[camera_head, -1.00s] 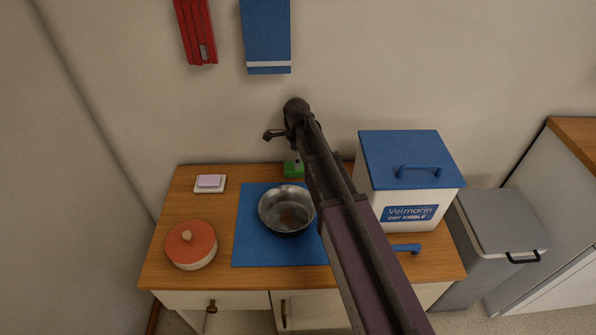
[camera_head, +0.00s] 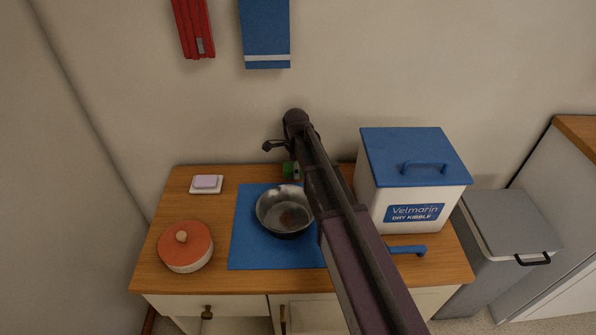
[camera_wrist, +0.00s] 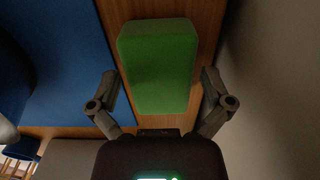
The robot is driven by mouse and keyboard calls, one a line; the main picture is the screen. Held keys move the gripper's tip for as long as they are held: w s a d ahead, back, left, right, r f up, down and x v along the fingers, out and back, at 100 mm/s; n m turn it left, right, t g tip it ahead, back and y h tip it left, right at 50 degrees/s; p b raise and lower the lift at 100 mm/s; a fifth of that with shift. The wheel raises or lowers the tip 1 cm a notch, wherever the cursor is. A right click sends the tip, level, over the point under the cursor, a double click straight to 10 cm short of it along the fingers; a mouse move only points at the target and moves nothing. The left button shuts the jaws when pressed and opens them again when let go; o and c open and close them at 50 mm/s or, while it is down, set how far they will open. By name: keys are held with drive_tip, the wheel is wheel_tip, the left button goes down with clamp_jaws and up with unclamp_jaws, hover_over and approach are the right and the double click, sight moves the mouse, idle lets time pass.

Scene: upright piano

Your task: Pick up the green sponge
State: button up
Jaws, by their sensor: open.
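The green sponge (camera_wrist: 158,62) lies on the wooden counter, between the blue mat and the wall, and fills the upper middle of the wrist view. In the head view only a bit of the sponge (camera_head: 288,170) shows, the rest hidden behind my arm. My gripper (camera_wrist: 160,88) is open, with one finger on each side of the sponge's near end in the wrist view. Both fingers appear apart from the sponge. In the head view my gripper is mostly hidden by my arm.
A metal pan (camera_head: 284,210) sits on the blue mat (camera_head: 250,255). A white bin with a blue lid (camera_head: 413,160) stands right of my arm. An orange-lidded pot (camera_head: 186,247) and a soap dish (camera_head: 206,190) are at left. The wall (camera_wrist: 260,80) is close beside the sponge.

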drive_tip(key=c, duration=0.8)
drive_tip(key=shift+c, duration=0.2)
drive_tip(key=shift+r, duration=0.25)
wheel_tip(320, 180, up, 10)
drive_tip(key=p, duration=1)
drive_tip(key=shift+f, duration=0.2)
